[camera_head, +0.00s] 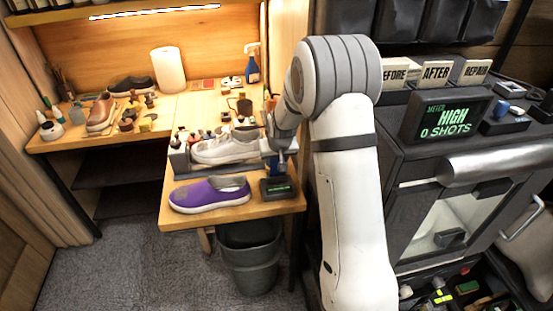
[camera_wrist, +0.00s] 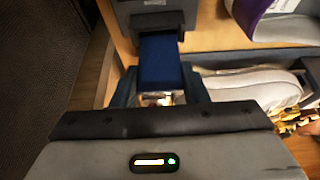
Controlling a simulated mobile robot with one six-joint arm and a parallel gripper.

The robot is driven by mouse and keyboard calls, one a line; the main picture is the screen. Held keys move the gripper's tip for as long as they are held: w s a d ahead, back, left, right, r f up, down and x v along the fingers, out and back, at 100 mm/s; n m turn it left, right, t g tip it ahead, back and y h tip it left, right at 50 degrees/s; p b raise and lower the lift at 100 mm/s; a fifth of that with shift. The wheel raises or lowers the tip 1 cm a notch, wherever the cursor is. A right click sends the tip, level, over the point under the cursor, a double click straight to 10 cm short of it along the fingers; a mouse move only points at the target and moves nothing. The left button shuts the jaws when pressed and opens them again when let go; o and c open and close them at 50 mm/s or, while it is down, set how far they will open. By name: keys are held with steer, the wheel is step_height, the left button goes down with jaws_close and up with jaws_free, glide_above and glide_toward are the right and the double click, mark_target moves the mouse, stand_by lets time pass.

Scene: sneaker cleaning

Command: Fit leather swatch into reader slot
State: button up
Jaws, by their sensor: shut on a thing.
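The blue leather swatch (camera_wrist: 160,62) is held between the fingers of my gripper (camera_wrist: 160,98) in the wrist view. Its far end meets or overlaps the dark slot part of the reader (camera_wrist: 150,20); I cannot tell whether it is inside the slot. In the head view, the reader (camera_head: 277,188) with a small green display sits at the front right of the wooden bench. My gripper (camera_head: 276,160) is just above and behind it, with the fingertips partly hidden. A bit of blue shows there, too small to make out.
A purple shoe (camera_head: 210,194) lies left of the reader, and a pale grey sneaker (camera_head: 225,148) stands on a rack behind it. The bench (camera_head: 185,219) ends close in front, with a dark bin (camera_head: 249,262) below. A black cabinet (camera_head: 425,145) stands right.

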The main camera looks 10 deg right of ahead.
steer(key=shift+f+b, duration=1.2)
steer(key=shift+f, duration=0.25)
steer(key=o, duration=1)
steer(key=shift+r, duration=0.15)
steer(key=v, duration=0.7)
steer(key=shift+s+r+b, duration=0.2)
steer(key=shift+r+b, duration=0.05)
steer(key=shift+b, duration=0.05)
steer(key=s+r, duration=0.3)
steer(key=s, duration=0.7)
steer(key=s+r+g, duration=0.1)
steer(key=s+r, duration=0.2)
steer(key=s, duration=0.8)
steer(key=s+r, duration=0.3)
steer(key=s, duration=0.7)
steer(key=shift+s+d+r+g, duration=0.2)
steer(key=shift+s+d+g, duration=0.2)
